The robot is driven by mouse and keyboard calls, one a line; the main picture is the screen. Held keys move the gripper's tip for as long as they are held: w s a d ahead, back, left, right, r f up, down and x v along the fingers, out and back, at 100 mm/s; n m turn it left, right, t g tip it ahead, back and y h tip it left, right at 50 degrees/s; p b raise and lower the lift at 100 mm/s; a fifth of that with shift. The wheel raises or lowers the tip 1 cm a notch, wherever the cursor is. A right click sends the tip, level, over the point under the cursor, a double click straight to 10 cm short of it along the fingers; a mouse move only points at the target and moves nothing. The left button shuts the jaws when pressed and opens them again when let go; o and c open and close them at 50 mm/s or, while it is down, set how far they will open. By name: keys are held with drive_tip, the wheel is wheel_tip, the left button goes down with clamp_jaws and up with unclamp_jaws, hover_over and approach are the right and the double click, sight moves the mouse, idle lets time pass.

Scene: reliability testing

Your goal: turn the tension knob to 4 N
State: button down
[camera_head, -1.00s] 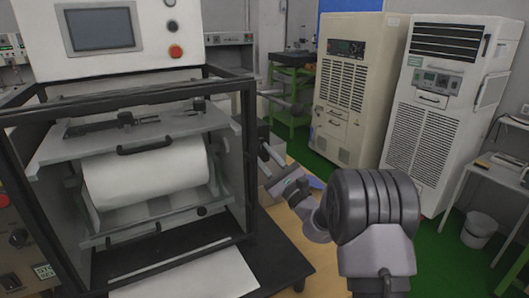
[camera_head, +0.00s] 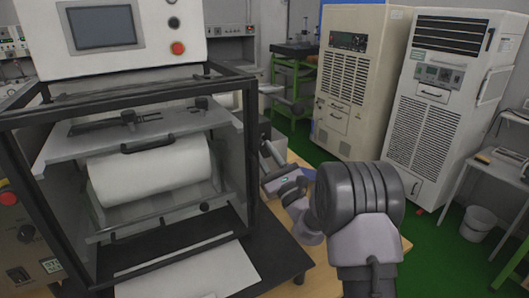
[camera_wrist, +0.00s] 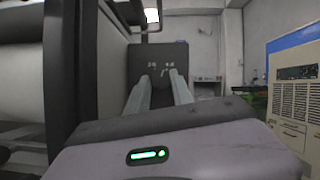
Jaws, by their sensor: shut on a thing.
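My gripper (camera_wrist: 160,82) reaches forward in the wrist view, its two pale fingers close together at a dark grey box (camera_wrist: 177,50). Small pale marks show on the box face around the fingertips, too small to read. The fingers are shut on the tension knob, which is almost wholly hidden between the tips. Its pointer and setting cannot be made out. In the head view my gripper (camera_head: 269,154) is small, just right of the framed machine, partly hidden by my own arm.
The black-framed machine (camera_head: 248,185) with a white roll (camera_head: 155,170) stands close on the left. A beige cabinet (camera_head: 350,85) and a white cooling unit (camera_head: 437,110) stand at the right.

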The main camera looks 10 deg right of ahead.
drive_tip(key=c, duration=1.1)
unclamp_jaws()
drive_tip(key=b+v, duration=0.2)
drive_tip(key=v, duration=1.5)
drive_tip(key=shift+s, duration=0.15)
